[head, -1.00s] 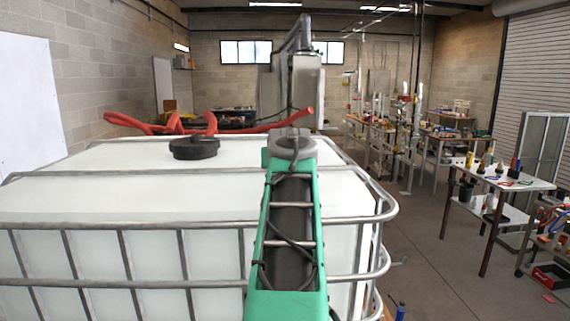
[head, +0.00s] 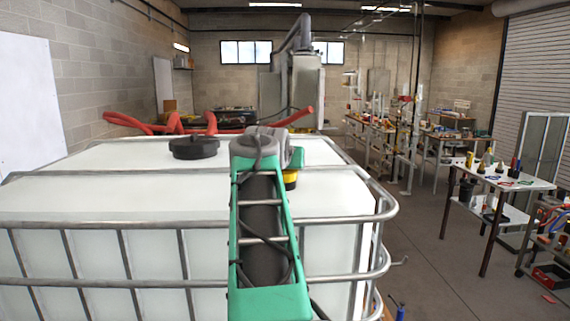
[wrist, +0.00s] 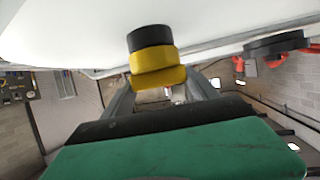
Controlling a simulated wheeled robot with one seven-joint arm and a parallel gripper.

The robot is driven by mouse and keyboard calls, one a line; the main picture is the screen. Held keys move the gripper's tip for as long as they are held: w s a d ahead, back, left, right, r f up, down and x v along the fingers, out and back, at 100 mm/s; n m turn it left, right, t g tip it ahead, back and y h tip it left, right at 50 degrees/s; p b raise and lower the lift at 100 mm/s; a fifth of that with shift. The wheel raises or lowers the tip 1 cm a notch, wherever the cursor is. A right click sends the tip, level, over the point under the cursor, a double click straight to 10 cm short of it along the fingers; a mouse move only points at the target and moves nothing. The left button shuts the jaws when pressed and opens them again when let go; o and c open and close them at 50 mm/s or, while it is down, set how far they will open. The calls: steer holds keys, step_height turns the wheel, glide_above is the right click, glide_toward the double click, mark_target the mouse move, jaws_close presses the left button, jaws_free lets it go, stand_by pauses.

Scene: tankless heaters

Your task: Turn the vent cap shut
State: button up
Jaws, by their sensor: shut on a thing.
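The vent cap (wrist: 156,68) is yellow, with a black base (wrist: 150,36) joining it to the white tank; the wrist view shows this upside down. In the head view a small part of the yellow cap (head: 290,176) shows just right of my arm, on the tank top. My gripper (wrist: 161,80) has its grey fingers on either side of the yellow part and is shut on it. In the head view my own green and grey arm hides the gripper and most of the cap. The cap's turn angle cannot be read.
The white tank (head: 90,200) has a metal cage with rails (head: 120,222) around it. A wide black lid (head: 193,148) sits left of my arm on top. A red hose (head: 210,124) lies along the far edge. Workbenches (head: 500,178) stand to the right, with open floor between.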

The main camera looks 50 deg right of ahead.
steer(key=m+g+p, duration=0.1)
steer(key=m+g+h+p, duration=0.1)
steer(key=g+p, duration=0.1)
steer(key=shift+w+a+r+m, duration=0.1)
steer(key=shift+w+r+m, duration=0.1)
steer(key=shift+r+m, duration=0.15)
steer(key=shift+m+g+h+p, duration=0.3)
steer(key=shift+m+g+p, duration=0.55)
steer(key=shift+g+p, duration=0.2)
steer(key=shift+s+f+m+g+p, duration=0.15)
steer(key=shift+m+g+p, duration=0.1)
steer(key=shift+m+g, duration=0.35)
steer(key=shift+w+f+m+g+p, duration=0.15)
steer(key=shift+m+g+p, duration=0.1)
steer(key=shift+m+g, duration=0.35)
steer(key=shift+s+m+g, duration=0.15)
steer(key=shift+m+g, duration=0.35)
steer(key=shift+g, duration=0.25)
steer(key=shift+m, duration=0.3)
steer(key=shift+s, duration=0.1)
steer(key=o, duration=1.4)
steer(key=shift+g, duration=0.3)
steer(key=shift+c, duration=0.2)
